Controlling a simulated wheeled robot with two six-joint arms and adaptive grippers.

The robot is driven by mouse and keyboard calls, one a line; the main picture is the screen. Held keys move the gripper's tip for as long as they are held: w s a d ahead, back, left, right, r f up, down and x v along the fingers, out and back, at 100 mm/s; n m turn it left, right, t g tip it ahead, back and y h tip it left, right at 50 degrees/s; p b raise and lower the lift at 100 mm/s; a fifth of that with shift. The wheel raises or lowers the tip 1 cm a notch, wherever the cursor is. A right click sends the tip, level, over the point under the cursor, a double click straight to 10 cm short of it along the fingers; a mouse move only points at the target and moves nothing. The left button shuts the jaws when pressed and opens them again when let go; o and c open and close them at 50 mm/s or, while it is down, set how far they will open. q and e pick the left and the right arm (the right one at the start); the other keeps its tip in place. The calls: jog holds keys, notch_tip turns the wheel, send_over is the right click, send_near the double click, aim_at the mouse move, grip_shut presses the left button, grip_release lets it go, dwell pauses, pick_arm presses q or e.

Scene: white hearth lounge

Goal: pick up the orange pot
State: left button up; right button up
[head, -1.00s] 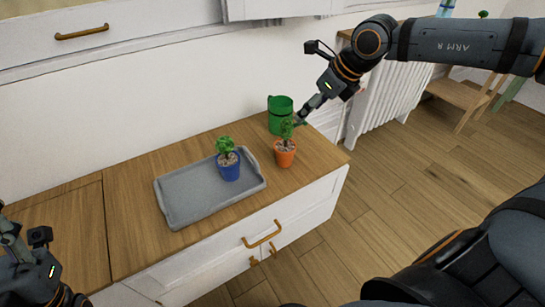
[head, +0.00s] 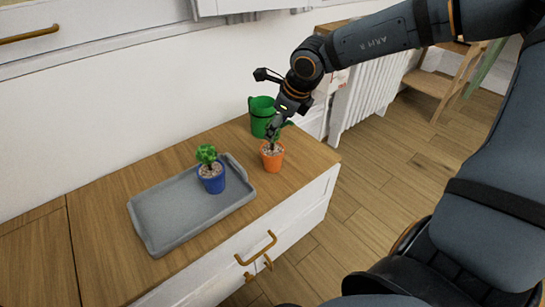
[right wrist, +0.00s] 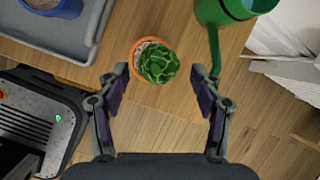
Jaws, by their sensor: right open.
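The orange pot (head: 272,160) with a green plant stands upright on the wooden counter, right of the grey tray. In the right wrist view the orange pot (right wrist: 138,46) shows mostly under its plant, ahead of and between the two fingers. My right gripper (head: 271,132) is above the pot in the head view and hides part of its plant. In the right wrist view my right gripper (right wrist: 162,90) is open and empty, its fingers apart on either side of the plant. My left gripper is not in view.
A blue pot (head: 212,184) with a plant stands on the grey tray (head: 165,225). A green watering can (head: 262,104) stands close behind the orange pot; its spout (right wrist: 214,50) is near my right finger. The counter (head: 300,150) ends just right of the pot.

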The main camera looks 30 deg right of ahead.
aim_at(272, 145)
jog(key=x, duration=0.3)
jog(key=shift+w+a+f+b, duration=0.15)
jog(key=shift+f+b, duration=0.1)
jog(key=shift+b, duration=0.1)
grip_shut()
jog(key=shift+r, duration=0.1)
